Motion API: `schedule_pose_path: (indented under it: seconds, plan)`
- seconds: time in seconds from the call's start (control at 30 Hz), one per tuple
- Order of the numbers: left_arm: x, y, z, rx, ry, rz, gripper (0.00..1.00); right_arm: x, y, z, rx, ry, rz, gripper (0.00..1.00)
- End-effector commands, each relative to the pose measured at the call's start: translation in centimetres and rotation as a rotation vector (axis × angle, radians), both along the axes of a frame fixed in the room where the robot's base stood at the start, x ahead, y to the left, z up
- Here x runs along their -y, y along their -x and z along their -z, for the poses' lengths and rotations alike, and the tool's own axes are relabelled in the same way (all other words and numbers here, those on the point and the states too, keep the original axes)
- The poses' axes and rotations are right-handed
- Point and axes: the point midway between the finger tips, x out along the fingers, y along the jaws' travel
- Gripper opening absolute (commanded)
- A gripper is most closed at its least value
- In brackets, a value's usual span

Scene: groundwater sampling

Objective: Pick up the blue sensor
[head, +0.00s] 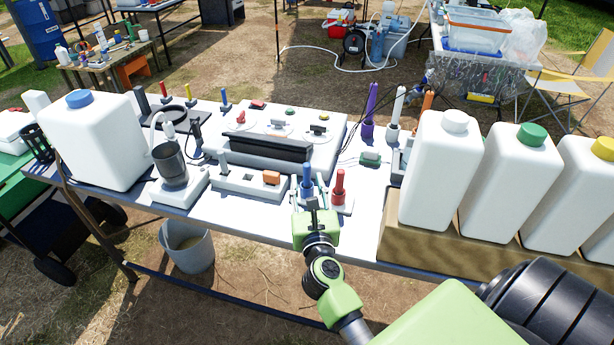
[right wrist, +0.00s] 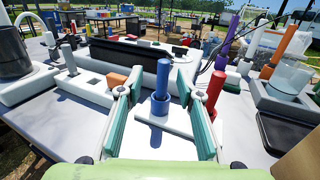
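The blue sensor (head: 307,176) stands upright in a small white holder on the table, in front of the grey-white instrument. In the right wrist view the blue sensor (right wrist: 161,82) shows upright between and beyond the fingers. My right gripper (head: 314,190) is at the table's front edge, just in front of the sensor. Its fingers (right wrist: 159,88) are spread wide to either side of the blue sensor, with clear gaps, and hold nothing. The lower part of the sensor is partly hidden by the gripper in the head view. My left gripper is not in view.
A red sensor (head: 339,184) stands close to the right of the blue one, just beyond the right finger. An orange block (head: 271,177) sits on a white strip at left. Large white jugs (head: 440,170) stand on a wooden block at right.

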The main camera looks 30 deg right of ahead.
Motion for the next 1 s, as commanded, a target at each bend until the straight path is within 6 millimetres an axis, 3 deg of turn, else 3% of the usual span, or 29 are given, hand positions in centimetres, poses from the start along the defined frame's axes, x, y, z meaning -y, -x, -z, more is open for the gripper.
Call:
schedule_pose_path:
  seconds: [0.6, 0.9, 0.93, 1.0]
  plan:
    - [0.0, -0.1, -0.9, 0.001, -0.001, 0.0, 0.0, 3.7, -5.6, 0.7, 0.0, 0.003, -0.001, 0.34]
    - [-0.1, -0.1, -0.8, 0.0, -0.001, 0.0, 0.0, 3.9, -6.0, 0.8, -0.001, 0.002, -0.001, 0.34]
    - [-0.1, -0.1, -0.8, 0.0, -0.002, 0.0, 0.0, 3.9, -6.0, 0.8, -0.001, 0.002, -0.001, 0.31]
    - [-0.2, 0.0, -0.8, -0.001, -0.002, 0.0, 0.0, 3.9, -6.0, 0.8, -0.001, 0.002, -0.001, 0.13]
